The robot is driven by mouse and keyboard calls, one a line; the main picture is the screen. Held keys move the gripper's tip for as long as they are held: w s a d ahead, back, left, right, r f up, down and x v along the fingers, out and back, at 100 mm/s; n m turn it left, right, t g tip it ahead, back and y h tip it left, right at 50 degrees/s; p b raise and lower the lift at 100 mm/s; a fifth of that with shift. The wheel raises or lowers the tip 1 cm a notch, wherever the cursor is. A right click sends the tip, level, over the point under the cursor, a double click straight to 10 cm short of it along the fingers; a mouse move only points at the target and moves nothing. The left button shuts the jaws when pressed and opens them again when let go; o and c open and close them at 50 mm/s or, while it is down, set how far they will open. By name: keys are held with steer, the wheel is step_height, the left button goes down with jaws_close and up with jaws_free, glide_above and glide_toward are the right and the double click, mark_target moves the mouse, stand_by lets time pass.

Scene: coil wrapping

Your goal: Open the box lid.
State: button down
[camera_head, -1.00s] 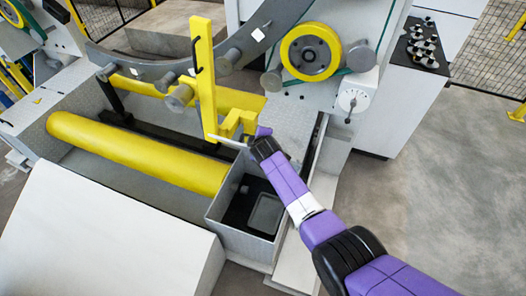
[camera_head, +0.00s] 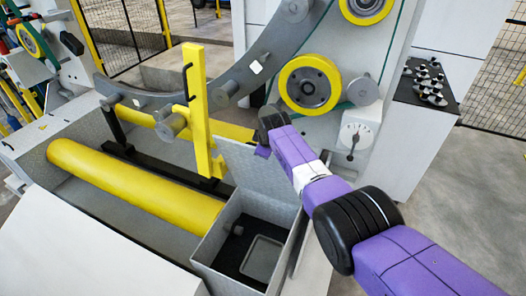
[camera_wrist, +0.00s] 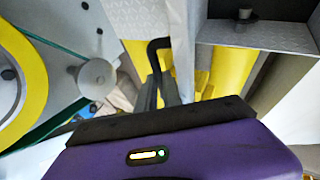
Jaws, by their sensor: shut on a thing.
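The grey metal box (camera_head: 218,262) is open at the top in the head view, and its dark inside with a recessed tray shows. Its grey lid (camera_head: 243,168) stands up from the far edge, roughly upright with its inner face toward the camera. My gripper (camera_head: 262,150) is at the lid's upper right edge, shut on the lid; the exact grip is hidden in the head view. In the wrist view, the dark fingers (camera_wrist: 166,92) meet the lid, which shows as a pale, nearly edge-on strip (camera_wrist: 184,45). Part of the box's inside (camera_wrist: 265,37) shows at upper right.
A yellow post (camera_head: 196,110) with a black handle stands just left of the lid. A yellow roller (camera_head: 135,185) lies left of the box. A yellow-rimmed wheel (camera_head: 286,82) and a dial (camera_head: 355,136) are on the machine behind my arm. Bare floor (camera_head: 440,215) lies to the right.

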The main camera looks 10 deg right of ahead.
steer(key=shift+w+d+t+h, duration=0.15)
steer(key=shift+w+d+t, duration=0.15)
steer(key=shift+w+d, duration=0.25)
steer(key=shift+w+d+t+h, duration=0.15)
steer(key=shift+w+d+t, duration=0.15)
steer(key=shift+d, duration=0.4)
steer(key=c, duration=1.5)
jaws_free()
steer(key=shift+r, duration=0.1)
steer(key=r+p, duration=0.1)
steer(key=s+a+r+p, duration=0.1)
steer(key=p, duration=0.1)
steer(key=shift+s, duration=0.25)
steer(key=shift+g, duration=0.4)
steer(key=v, duration=0.3)
steer(key=p+v, duration=0.1)
steer(key=v, duration=0.2)
steer(key=shift+s+a+r, duration=0.15)
steer(key=shift+s+a, duration=0.05)
steer(key=shift+a, duration=0.05)
steer(key=shift+s+a, duration=0.15)
